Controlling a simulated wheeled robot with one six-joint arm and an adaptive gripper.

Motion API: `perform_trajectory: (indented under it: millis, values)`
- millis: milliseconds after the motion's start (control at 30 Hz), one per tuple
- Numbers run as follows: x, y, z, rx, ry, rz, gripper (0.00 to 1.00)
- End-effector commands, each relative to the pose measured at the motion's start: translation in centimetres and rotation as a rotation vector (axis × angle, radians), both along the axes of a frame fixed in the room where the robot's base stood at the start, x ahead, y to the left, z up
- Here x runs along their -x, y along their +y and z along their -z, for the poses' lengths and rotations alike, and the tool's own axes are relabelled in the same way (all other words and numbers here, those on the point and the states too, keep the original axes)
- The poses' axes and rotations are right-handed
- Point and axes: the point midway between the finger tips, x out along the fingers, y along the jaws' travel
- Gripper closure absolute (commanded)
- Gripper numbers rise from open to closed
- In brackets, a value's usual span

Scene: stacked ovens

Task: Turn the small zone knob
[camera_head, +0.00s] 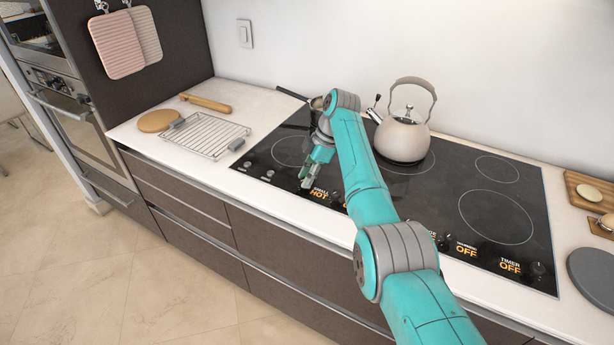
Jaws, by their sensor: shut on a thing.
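The black glass cooktop (455,180) has a row of controls along its front edge. My gripper (307,183) points down at the front left of the cooktop, just left of a lit label reading SMALL HOT (319,193). Its fingers are shut on the small zone knob, which is mostly hidden between the fingertips. My teal arm reaches in from the lower right and covers part of the control row.
A kettle (402,138) stands on the rear of the cooktop, right of my arm. A dark-handled pan (292,94) is partly hidden behind my arm. A wire rack (207,136) lies on the counter to the left. Other knobs (537,271) sit along the front right.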

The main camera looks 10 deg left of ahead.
Motion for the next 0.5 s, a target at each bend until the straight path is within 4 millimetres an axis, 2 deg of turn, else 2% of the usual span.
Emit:
perform_trajectory:
  millis: [500]
  values:
    - [-0.04, -0.01, 0.11, 0.001, 0.0, -0.077, 1.0]
